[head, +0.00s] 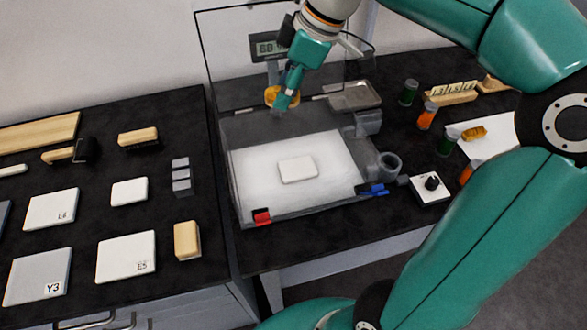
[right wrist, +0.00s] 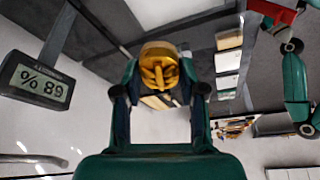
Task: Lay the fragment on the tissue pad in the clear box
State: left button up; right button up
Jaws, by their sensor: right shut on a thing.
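The gilt fragment (head: 271,94) is a small gold piece held in my right gripper (head: 284,99). In the right wrist view the fragment (right wrist: 158,66) shows raised relief between the two fingers of the gripper (right wrist: 160,88). The clear box (head: 240,212) stands on the dark bench, with a white floor. The tissue pad (head: 298,169) is a small white rectangle lying on that floor, bare. In the head view the fragment appears up and left of the pad, in front of the box's raised clear panel (head: 225,60); its exact height is unclear. My left gripper is not in view.
A humidity display (head: 268,47) stands behind the gripper. Red (head: 261,216) and blue (head: 375,189) clips sit at the box's front. Small jars (head: 408,92) and another gold piece (head: 473,133) on white paper lie right.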

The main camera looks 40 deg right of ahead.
jog(key=s+d+m, duration=0.1)
jog(key=s+d, duration=0.1)
jog(key=b, duration=0.2)
send_over(294, 166)
jog(key=s, duration=0.1)
jog(key=f, duration=1.4)
jog(key=shift+s+d+f, duration=0.1)
jog(key=shift+d+f, duration=0.1)
jog(key=shift+d, duration=0.2)
jog(key=shift+f, duration=2.35)
jog(key=shift+f, duration=0.15)
jog(key=o, duration=0.9)
jog(key=shift+o, duration=0.2)
